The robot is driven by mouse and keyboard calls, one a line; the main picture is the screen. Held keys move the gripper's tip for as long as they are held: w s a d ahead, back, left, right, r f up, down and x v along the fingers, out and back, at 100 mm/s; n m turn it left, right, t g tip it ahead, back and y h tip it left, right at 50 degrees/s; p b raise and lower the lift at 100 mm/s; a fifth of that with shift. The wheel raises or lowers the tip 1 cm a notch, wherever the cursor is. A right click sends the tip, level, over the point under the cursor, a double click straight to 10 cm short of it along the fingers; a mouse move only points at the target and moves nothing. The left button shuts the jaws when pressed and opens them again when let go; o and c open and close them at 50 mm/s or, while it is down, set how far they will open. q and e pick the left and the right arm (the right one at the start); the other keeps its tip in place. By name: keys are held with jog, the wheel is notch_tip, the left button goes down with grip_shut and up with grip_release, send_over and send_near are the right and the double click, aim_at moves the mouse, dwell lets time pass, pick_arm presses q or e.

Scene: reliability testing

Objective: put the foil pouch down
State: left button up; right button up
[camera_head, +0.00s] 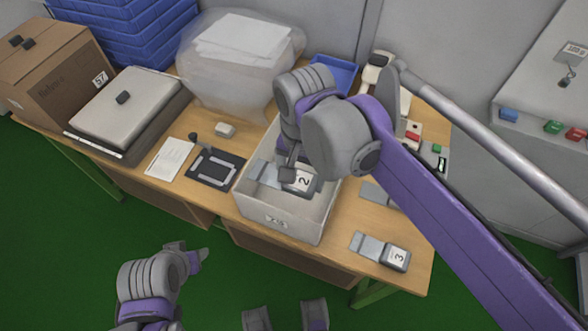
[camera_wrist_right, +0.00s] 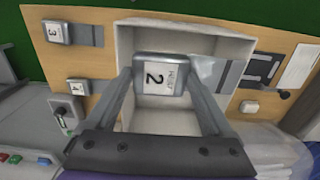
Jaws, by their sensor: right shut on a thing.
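The foil pouch (camera_wrist_right: 160,74) is grey with a white label marked 2. It also shows in the head view (camera_head: 303,181), partly covered by my right gripper. My right gripper (camera_head: 287,176) is shut on it, with one finger on each side in the wrist view (camera_wrist_right: 160,80). The pouch is over the open light-grey bin (camera_head: 285,222); whether it touches the bin floor I cannot tell. A shiny silvery piece (camera_head: 262,172) shows in the bin beside it. My left gripper (camera_head: 188,255) is low at the left, apart from the table; its opening is unclear.
A similar grey piece marked 3 (camera_head: 395,257) lies right of the bin. Left of the bin are a dark tray (camera_head: 215,183) and a paper sheet (camera_head: 168,158). A clear bag (camera_head: 225,80) stands behind. The front right tabletop (camera_head: 345,215) has free room.

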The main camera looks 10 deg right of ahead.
jog(key=f+b, duration=0.2)
jog(key=f, duration=1.2)
jog(key=shift+s, duration=0.2)
jog(key=shift+f+b, duration=0.3)
jog(key=shift+f, duration=1.6)
jog(key=shift+f, duration=0.15)
jog(key=o, duration=1.2)
jog(key=shift+r, duration=0.5)
notch_tip(320, 180, up, 11)
jog(key=shift+r+p, duration=0.2)
jog(key=shift+p, duration=0.75)
